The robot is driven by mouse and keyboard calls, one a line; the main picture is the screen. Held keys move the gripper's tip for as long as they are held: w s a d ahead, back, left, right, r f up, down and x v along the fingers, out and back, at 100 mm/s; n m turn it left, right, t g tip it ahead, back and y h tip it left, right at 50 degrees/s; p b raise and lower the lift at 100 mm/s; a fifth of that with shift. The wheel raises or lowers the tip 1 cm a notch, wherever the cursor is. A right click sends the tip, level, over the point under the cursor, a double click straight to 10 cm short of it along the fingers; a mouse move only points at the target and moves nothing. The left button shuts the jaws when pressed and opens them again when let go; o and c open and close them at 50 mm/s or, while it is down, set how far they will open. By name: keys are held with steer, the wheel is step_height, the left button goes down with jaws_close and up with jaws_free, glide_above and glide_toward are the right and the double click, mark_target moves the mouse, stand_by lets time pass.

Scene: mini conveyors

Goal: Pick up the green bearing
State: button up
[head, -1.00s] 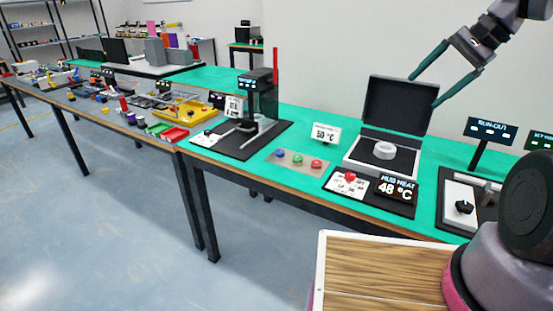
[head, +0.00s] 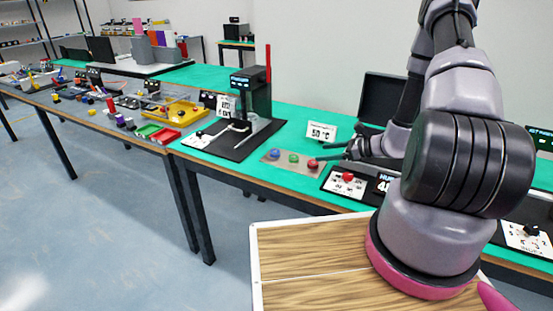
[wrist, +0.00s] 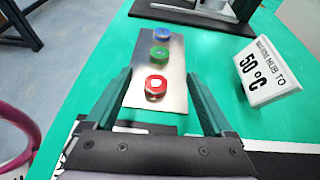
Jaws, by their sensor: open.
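The green bearing (head: 293,158) sits in the middle of a small metal plate (head: 272,163), between a blue bearing (head: 275,153) and a red bearing (head: 313,163). In the wrist view the green bearing (wrist: 159,54) lies beyond the red bearing (wrist: 156,87), with the blue bearing (wrist: 163,34) farthest. My gripper (wrist: 158,88) is open and empty, its fingers either side of the near, red end of the plate.
A "50 °C" sign (wrist: 265,72) stands right of the plate in the wrist view. A black press-like machine (head: 250,100) stands left of the plate in the head view. A heater with a raised black lid (head: 378,98) is partly hidden behind my arm.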

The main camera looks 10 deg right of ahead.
glide_toward(295, 157)
steer(key=shift+w+a+f+m, duration=0.2)
steer(key=shift+w+a+f, duration=0.15)
steer(key=shift+a+f, duration=0.25)
steer(key=shift+w+a+f+m, duration=0.2)
steer(key=shift+w+a+f, duration=0.25)
steer(key=shift+a, duration=0.2)
steer(key=x, duration=0.4)
steer(key=shift+w+a+r, duration=0.2)
steer(key=shift+a+r, duration=0.1)
steer(key=shift+a, duration=0.05)
steer(key=shift+w+a+f, duration=0.2)
steer(key=shift+w+a, duration=0.05)
steer(key=shift+a, duration=0.1)
jaws_close()
